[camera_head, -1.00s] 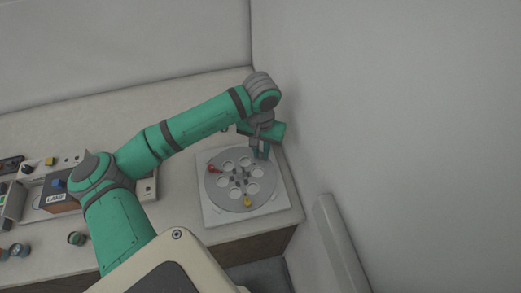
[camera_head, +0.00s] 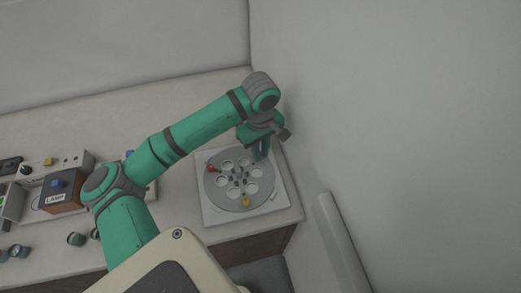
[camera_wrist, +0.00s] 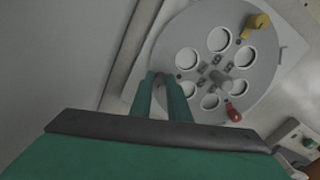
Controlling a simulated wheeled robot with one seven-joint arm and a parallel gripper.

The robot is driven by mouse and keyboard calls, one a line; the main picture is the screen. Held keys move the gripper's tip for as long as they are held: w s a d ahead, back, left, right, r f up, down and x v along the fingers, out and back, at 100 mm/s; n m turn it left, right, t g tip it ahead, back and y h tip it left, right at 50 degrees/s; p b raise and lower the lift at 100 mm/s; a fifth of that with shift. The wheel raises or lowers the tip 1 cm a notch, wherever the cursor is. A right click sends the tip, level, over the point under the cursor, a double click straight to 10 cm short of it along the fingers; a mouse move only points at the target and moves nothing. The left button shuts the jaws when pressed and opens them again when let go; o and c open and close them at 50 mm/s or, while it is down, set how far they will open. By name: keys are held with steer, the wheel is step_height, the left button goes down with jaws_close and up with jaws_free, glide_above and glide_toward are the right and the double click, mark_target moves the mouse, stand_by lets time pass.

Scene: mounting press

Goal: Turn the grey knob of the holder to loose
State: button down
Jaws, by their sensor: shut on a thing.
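The holder is a round grey disc (camera_head: 238,204) with several round holes, set on a white square base (camera_head: 215,216). A red knob (camera_head: 212,168) sits at its left rim and a yellow knob (camera_head: 246,202) at its front rim. Both also show in the wrist view, yellow (camera_wrist: 257,23) and red (camera_wrist: 233,114). My gripper (camera_head: 261,156) reaches down to the disc's far right rim. In the wrist view its fingers (camera_wrist: 161,80) are shut on the small grey knob (camera_wrist: 160,77), which is mostly hidden between the fingertips.
The wall rises close to the right of my gripper. A grey post (camera_wrist: 213,78) stands at the disc's middle.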

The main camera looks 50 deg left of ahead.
steer(key=shift+n, duration=1.7)
steer(key=shift+w, duration=0.1)
steer(key=c, duration=1.7)
jaws_free()
steer(key=shift+w, duration=0.1)
steer(key=shift+o, duration=0.2)
step_height(320, 180, up, 11)
steer(key=shift+f, duration=0.1)
